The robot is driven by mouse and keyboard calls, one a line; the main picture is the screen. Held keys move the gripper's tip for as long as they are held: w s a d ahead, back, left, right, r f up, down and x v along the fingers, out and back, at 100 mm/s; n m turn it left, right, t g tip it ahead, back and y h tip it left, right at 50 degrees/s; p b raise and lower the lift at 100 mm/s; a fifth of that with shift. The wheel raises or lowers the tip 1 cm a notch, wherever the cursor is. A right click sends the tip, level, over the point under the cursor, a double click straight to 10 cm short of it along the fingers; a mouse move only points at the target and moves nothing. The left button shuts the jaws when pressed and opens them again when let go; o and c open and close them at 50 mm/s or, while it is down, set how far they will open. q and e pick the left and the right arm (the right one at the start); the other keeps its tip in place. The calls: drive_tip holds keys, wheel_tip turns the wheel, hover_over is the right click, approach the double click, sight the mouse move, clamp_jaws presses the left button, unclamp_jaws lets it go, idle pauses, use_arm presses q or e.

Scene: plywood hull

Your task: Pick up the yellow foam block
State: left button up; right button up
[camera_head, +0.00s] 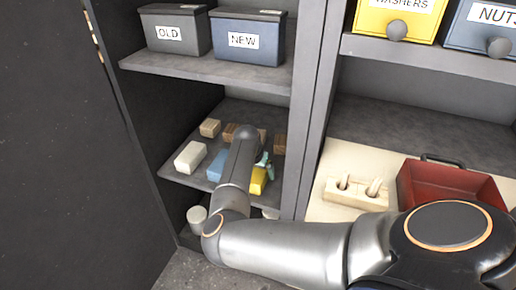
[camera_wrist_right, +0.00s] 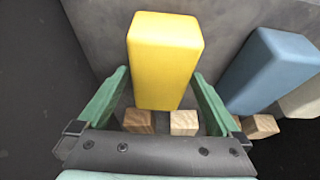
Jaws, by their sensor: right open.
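The yellow foam block (camera_head: 258,181) sits on the middle shelf of the open cabinet, near the shelf's front right. My right gripper (camera_head: 265,165) is at the block, its green fingers partly hidden by my arm. In the right wrist view, the yellow block (camera_wrist_right: 165,60) appears between the two green fingers of the open right gripper (camera_wrist_right: 161,76), one finger along each side. I cannot tell whether either finger touches it. My left gripper is in neither view.
A blue block (camera_head: 218,165) and a whitish block (camera_head: 190,157) stand left of the yellow one. Small wooden blocks (camera_head: 210,127) lie behind. Bins marked OLD (camera_head: 174,30) and NEW (camera_head: 248,37) stand on the shelf above. A red tray (camera_head: 455,185) is on the right.

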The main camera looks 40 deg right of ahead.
drive_tip(key=shift+f, duration=0.2)
idle(0.3)
drive_tip(key=c, duration=1.2)
drive_tip(key=shift+c, duration=0.2)
